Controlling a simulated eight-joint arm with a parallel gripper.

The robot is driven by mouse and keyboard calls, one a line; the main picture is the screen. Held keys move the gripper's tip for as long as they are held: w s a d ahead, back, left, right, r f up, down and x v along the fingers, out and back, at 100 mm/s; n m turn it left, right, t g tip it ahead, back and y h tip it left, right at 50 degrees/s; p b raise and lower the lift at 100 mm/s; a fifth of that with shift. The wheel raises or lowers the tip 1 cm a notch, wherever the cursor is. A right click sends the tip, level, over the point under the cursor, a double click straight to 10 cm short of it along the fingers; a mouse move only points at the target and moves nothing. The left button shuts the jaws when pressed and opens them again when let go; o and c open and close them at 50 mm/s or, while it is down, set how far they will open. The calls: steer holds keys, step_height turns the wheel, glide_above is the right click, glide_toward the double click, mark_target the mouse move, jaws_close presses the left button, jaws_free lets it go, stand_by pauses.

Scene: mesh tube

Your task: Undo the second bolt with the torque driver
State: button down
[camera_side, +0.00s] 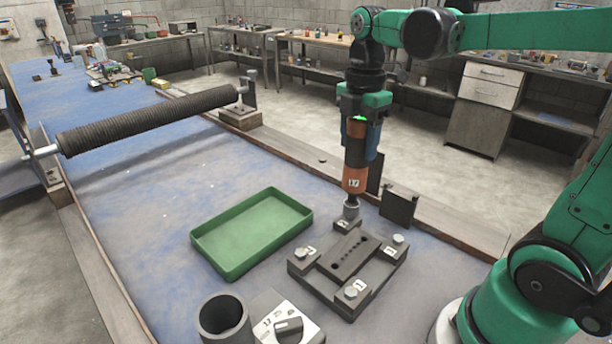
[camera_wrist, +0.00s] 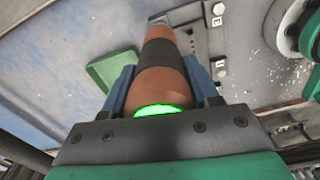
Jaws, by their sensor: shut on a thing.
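My gripper (camera_side: 357,135) is shut on the torque driver (camera_side: 355,158), an orange and black tool with a "17" label and a lit green ring on top. In the wrist view the driver (camera_wrist: 160,62) sits between the blue fingers and points away from me. The driver is upright, its socket down at the back corner of the dark fixture plate (camera_side: 337,290). The bolt under the socket is hidden. Three other silver bolts show on the plate: left (camera_side: 300,254), front (camera_side: 351,292) and right (camera_side: 398,239). Each has a small numbered tag too small to read surely.
An empty green tray (camera_side: 250,230) lies left of the plate. A dark round cup (camera_side: 224,320) and a light block with a dark knob (camera_side: 288,326) stand in front. A black mesh roller (camera_side: 150,120) spans the bench behind. A dark upright panel (camera_side: 398,208) stands close right of the driver.

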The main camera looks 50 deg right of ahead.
steer(key=shift+f, duration=0.5)
stand_by(0.6)
steer(key=shift+r, duration=0.5)
stand_by(0.7)
